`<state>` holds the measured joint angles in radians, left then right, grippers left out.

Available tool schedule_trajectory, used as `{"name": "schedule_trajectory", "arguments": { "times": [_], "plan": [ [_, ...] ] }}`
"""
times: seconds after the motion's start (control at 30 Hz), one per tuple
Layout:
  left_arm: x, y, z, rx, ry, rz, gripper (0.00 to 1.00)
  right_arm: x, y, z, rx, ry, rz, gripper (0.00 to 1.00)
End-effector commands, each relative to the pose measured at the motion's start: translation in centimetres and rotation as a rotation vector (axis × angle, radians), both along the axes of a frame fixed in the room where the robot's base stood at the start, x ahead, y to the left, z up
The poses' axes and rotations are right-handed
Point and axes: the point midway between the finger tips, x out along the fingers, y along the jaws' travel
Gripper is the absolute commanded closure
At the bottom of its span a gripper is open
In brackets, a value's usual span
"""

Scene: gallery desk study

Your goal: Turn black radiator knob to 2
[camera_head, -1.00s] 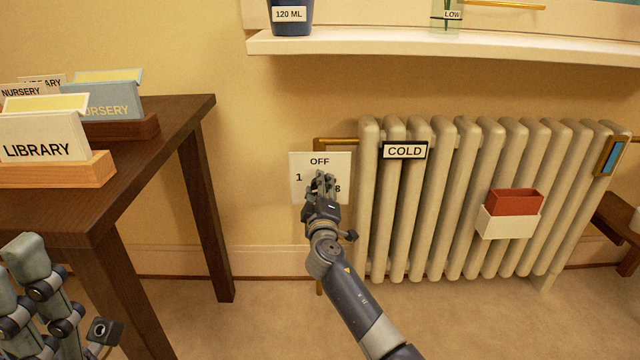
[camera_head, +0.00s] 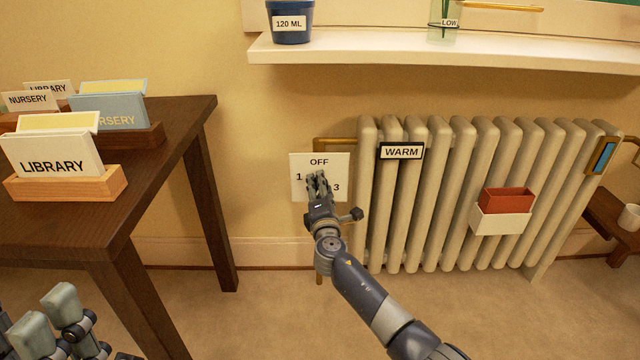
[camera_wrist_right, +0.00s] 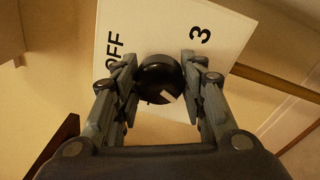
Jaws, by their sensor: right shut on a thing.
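The black radiator knob (camera_wrist_right: 158,75) sits on a white dial plate (camera_head: 337,162) on the wall. The right wrist view shows a white mark on the knob, pointing down and to the right, away from OFF and 3. The plate's OFF, 1 and 3 show in the head view; my gripper hides the knob and the plate's lower part there. My right gripper (camera_head: 316,178) is shut on the knob, its fingers on either side in the wrist view (camera_wrist_right: 162,82). My left gripper (camera_head: 47,318) is at the lower left, partly cut off, away from the plate.
The cream radiator (camera_head: 465,200) stands right of the plate, with a WARM sign (camera_head: 401,151) and a red and white holder (camera_head: 503,212). A brass pipe (camera_head: 335,142) runs above the plate. A dark table (camera_head: 190,125) with card holders is at left. A white shelf (camera_head: 450,55) is above.

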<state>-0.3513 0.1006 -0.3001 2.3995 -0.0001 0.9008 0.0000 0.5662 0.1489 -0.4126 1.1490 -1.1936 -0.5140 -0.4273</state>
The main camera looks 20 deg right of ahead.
Motion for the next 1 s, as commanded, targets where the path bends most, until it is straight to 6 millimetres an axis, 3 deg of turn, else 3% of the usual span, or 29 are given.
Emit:
{"name": "schedule_trajectory", "arguments": {
  "times": [0.7, 0.73, 0.8, 1.0],
  "plan": [
    [0.02, -0.02, 0.63, 0.0, 0.001, -0.001, 0.48, 0.02, 0.08, 0.0, -0.075, 0.022, 0.002, 0.86],
    [0.02, -0.02, 0.63, 0.0, 0.001, -0.001, 0.48, 0.02, 0.08, 0.0, -0.075, 0.022, 0.002, 0.59],
    [0.01, -0.02, 0.63, 0.0, 0.001, -0.001, 0.48, 0.02, 0.08, 0.0, -0.074, 0.022, 0.002, 0.44],
    [0.01, -0.02, 0.63, 0.0, 0.001, -0.001, 0.48, 0.01, 0.07, 0.01, -0.074, 0.021, 0.001, 0.41]
  ]
}}
